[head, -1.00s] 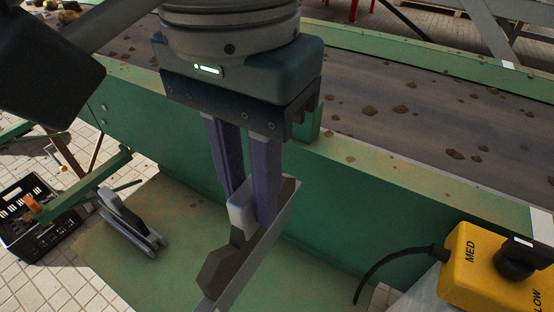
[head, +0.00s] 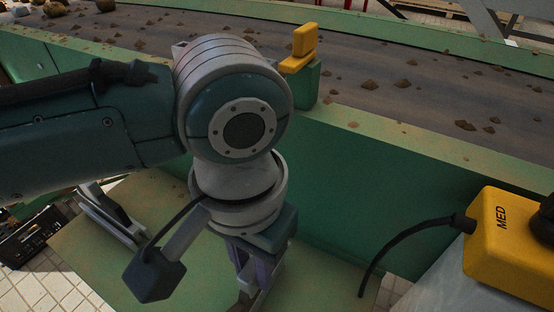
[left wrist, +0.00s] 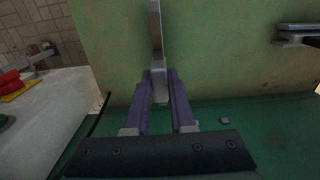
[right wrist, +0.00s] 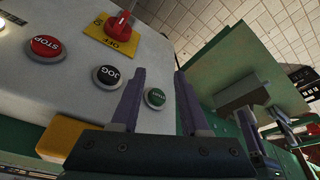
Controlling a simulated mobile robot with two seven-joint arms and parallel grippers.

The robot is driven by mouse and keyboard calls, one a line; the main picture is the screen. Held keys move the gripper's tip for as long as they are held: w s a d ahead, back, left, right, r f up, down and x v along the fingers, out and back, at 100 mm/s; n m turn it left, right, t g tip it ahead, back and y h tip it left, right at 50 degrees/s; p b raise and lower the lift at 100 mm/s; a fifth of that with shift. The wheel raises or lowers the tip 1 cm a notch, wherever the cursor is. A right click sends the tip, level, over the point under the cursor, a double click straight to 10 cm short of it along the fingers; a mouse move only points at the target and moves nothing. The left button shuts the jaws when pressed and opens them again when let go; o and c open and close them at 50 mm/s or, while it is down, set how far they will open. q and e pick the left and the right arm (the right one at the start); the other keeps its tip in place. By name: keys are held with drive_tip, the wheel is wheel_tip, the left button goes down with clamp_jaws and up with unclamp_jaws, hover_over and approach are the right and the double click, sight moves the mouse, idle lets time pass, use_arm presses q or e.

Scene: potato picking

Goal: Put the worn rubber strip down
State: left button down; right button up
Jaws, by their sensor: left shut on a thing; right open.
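My left gripper (head: 256,278) points down over the green plate (head: 165,240), its fingers partly hidden behind my wrist. It is shut on the worn rubber strip, of which only a small piece (head: 246,298) shows at the bottom of the head view. In the left wrist view the strip (left wrist: 156,35) stands edge-on between the purple fingers (left wrist: 159,92). I cannot tell whether it touches the plate. My right gripper (right wrist: 161,88) is open and empty in front of the grey control panel (right wrist: 75,75); it is outside the head view.
A second strip-like part (head: 110,215) lies on the plate at left, beside a black crate (head: 28,240). A yellow box marked MED (head: 495,235) stands at right with a cable. The conveyor belt (head: 360,75) carries clods. A yellow piece (head: 303,42) sits on its edge.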

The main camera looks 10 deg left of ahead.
use_arm(q)
drive_tip(key=c, duration=0.8)
unclamp_jaws()
drive_tip(key=shift+f, duration=0.1)
drive_tip(key=shift+o, duration=0.2)
wheel_tip(320, 180, up, 12)
drive_tip(key=p, duration=0.4)
drive_tip(key=s+d+f+t+h, duration=0.1)
drive_tip(key=s+d+f+h, duration=0.15)
drive_tip(key=s+h, duration=0.2)
drive_tip(key=s+a+n+t+y, duration=0.1)
drive_tip(key=s+a+y, duration=0.1)
drive_tip(key=a, duration=0.5)
drive_tip(key=s+a+n+t+y, duration=0.1)
drive_tip(key=s+a+y, duration=0.1)
drive_tip(key=s+a, duration=0.3)
drive_tip(key=a, duration=0.2)
drive_tip(key=shift+a+f+t, duration=0.3)
drive_tip(key=shift+a+f, duration=0.05)
drive_tip(key=shift+f, duration=0.05)
